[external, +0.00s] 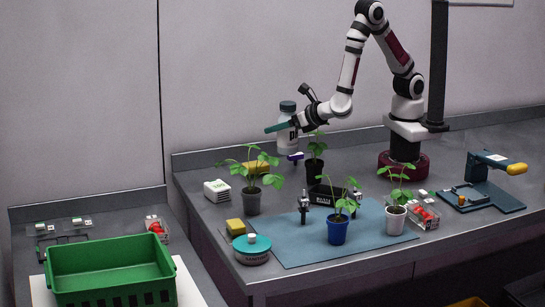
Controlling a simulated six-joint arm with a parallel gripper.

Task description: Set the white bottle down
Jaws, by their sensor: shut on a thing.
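The white bottle (287,143) has a dark grey-green cap and a small dark label mark. It stands upright in the picture, in front of the wall at the back edge of the bench. My gripper (280,127) reaches in from the right, with a teal finger across the bottle's upper body. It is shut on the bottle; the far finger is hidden. The bottle's base shows near the bench's back ledge, and it looks raised above the bench top (215,215), though the exact gap is hard to tell.
A white box (217,190) stands left. A blue mat (290,238) covers the middle. A green crate (110,272) is front left.

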